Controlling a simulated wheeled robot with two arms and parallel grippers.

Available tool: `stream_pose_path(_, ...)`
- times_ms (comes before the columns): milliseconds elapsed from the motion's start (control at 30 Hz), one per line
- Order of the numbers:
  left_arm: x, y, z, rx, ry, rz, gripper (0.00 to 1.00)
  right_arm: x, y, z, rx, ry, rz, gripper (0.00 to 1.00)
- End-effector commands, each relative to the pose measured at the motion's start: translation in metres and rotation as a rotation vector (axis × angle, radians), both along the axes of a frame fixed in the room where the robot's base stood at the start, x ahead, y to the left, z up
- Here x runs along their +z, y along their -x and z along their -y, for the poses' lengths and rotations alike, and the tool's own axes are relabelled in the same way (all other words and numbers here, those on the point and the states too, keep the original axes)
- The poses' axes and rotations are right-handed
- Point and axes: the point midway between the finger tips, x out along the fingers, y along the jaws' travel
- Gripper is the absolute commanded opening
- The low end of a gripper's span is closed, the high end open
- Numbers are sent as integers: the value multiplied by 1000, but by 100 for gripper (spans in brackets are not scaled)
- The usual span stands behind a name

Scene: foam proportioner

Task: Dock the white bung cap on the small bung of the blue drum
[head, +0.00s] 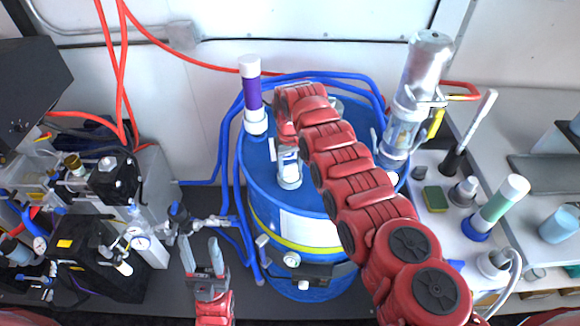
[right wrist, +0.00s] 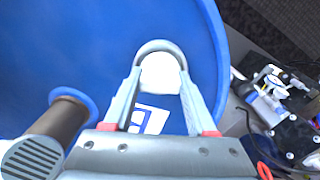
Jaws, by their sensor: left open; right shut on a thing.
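The blue drum (head: 315,232) stands upright in the middle of the head view; its blue top (right wrist: 85,50) fills much of the right wrist view. My right gripper (right wrist: 160,75) is shut on a round white piece, which looks like the white bung cap (right wrist: 160,74). In the head view the right gripper (head: 289,168) reaches down over the drum top, mostly under my red arm. I cannot tell whether the cap touches the drum, and the small bung is not clearly visible. My left gripper (head: 203,258) is open and empty, left of the drum's front.
A purple-banded white tube (head: 252,97) stands at the drum's back left. A tall silver cylinder (head: 410,95) stands at its right. Blue hoses (head: 236,125) loop around the drum. Black equipment (head: 100,260) is at left; a bench with a green-banded tube (head: 497,210) is at right.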

Motion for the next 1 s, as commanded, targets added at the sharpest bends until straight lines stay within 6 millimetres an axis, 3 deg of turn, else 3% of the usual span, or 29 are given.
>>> stream_pose_path(100,-3,0,0,0,0,0,50,-3,0,0,0,0,0,1)
stream_pose_path(133,-3,0,0,0,0,0,50,-3,0,0,0,0,0,59)
stream_pose_path(200,-2,0,0,0,0,0,50,-2,0,0,0,0,0,69)
stream_pose_path(567,0,0,0,0,0,0,50,0,0,0,0,0,0,69)
stream_pose_path(1000,18,0,0,0,0,0,50,36,-1,0,-1,-1,3,69)
